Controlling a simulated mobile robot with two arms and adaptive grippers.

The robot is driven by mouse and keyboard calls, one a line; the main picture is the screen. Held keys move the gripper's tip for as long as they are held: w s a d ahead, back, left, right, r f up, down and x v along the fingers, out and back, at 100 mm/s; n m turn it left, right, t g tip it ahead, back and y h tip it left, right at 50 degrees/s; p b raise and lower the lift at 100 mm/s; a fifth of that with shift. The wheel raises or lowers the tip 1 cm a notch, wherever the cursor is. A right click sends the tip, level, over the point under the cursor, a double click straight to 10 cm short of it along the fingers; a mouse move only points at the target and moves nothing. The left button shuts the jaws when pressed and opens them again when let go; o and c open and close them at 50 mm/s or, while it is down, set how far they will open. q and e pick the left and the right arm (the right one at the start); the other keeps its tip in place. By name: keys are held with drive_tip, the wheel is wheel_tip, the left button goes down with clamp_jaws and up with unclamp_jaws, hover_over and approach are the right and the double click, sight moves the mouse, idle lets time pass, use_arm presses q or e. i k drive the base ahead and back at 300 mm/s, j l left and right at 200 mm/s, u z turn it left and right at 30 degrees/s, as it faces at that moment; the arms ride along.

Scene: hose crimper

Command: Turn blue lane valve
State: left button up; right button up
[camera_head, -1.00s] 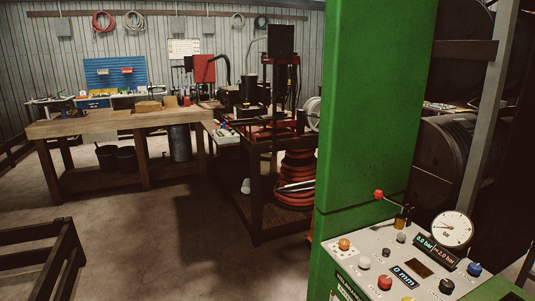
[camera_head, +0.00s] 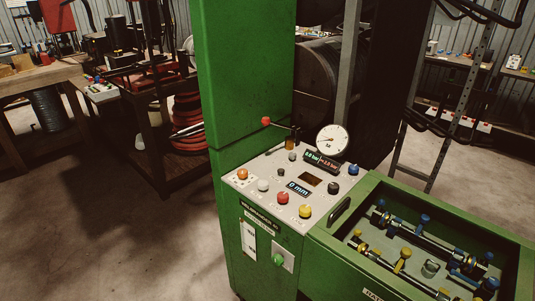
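The blue lane is a row of metal pipe (camera_head: 405,238) with several blue-handled fittings, in the open green box at the lower right of the head view. One blue handle (camera_head: 424,220) stands up near the middle of the row, another (camera_head: 381,204) at its far left end. More blue parts (camera_head: 467,270) show at the right end. I cannot tell which of these is the valve to turn. Neither of my grippers is in view.
A parallel lane with yellow handles (camera_head: 403,256) lies nearer in the same green box (camera_head: 330,238). Left of it stands a green machine with a control panel (camera_head: 270,195), gauge (camera_head: 332,140) and red-knobbed lever (camera_head: 266,121). Open floor (camera_head: 110,235) lies at the left.

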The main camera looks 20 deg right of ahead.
sight(353, 169)
drive_tip(key=z, duration=1.4)
drive_tip(key=j, duration=1.95)
drive_tip(key=z, duration=0.05)
